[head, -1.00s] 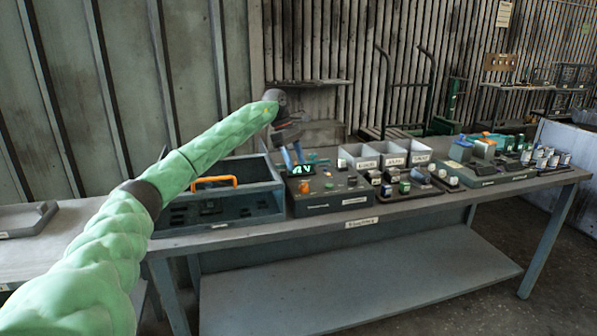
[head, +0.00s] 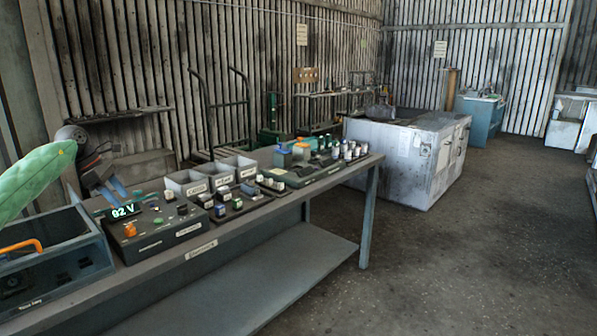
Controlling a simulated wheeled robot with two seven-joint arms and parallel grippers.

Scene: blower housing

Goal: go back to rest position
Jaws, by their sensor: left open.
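My right gripper is out of view.
The box stands on a long workbench (head: 215,243) with an open grey toolbox (head: 52,273) with an orange handle, labelled grey bins (head: 187,180) and racks of small parts. A white cabinet (head: 405,160) stands beyond. The floor (head: 470,240) at right is clear.

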